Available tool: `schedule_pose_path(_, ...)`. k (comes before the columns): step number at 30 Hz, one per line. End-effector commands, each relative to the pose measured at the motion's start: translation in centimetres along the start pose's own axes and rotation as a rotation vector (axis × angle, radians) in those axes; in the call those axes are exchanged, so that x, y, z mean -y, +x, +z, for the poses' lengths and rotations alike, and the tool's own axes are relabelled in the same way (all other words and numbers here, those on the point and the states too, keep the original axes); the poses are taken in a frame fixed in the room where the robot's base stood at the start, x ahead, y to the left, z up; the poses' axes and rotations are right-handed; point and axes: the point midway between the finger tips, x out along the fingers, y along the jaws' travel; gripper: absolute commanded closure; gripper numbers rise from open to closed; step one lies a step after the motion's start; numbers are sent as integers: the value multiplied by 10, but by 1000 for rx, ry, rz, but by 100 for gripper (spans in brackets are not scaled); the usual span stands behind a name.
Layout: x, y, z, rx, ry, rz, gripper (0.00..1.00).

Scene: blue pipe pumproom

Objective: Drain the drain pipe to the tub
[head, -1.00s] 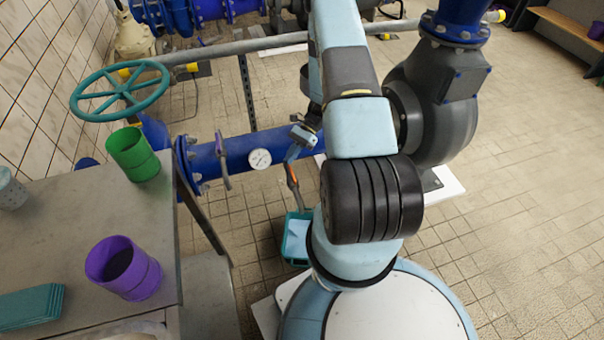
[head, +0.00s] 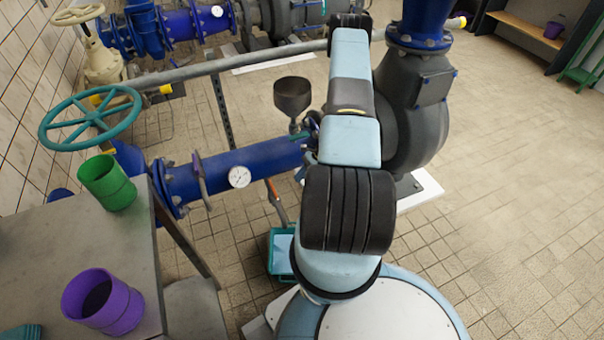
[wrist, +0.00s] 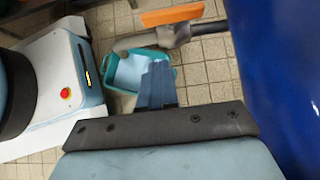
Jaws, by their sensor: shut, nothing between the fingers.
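The drain pipe (wrist: 172,38) is a short grey pipe with an orange lever handle (wrist: 170,14) in the wrist view. In the head view the drain pipe (head: 279,205) hangs below the blue main pipe. Its outlet is above the teal tub (wrist: 107,71), which has a light blue inside. The tub (head: 281,262) stands on the floor, partly behind my arm in the head view. My gripper (wrist: 158,68) is shut and empty. In the wrist view its fingertips overlap the tub, apart from the orange handle. My arm mostly hides the gripper in the head view.
The blue main pipe (head: 255,160) and grey pump (head: 422,110) stand close to my arm. A dark funnel (head: 293,95) rises behind the pipe. A table (head: 45,245) with a green cup (head: 107,182) and purple cup (head: 103,302) is at left. Floor at right is clear.

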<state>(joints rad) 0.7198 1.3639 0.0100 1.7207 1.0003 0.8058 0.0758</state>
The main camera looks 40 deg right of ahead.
Motion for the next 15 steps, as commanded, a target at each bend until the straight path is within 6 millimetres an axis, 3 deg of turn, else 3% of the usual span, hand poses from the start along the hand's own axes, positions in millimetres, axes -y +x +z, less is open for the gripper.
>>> schedule_pose_path(10,-1,62,0,1,0,2,100)
schedule_pose_path(15,0,75,18,1,-1,1,100)
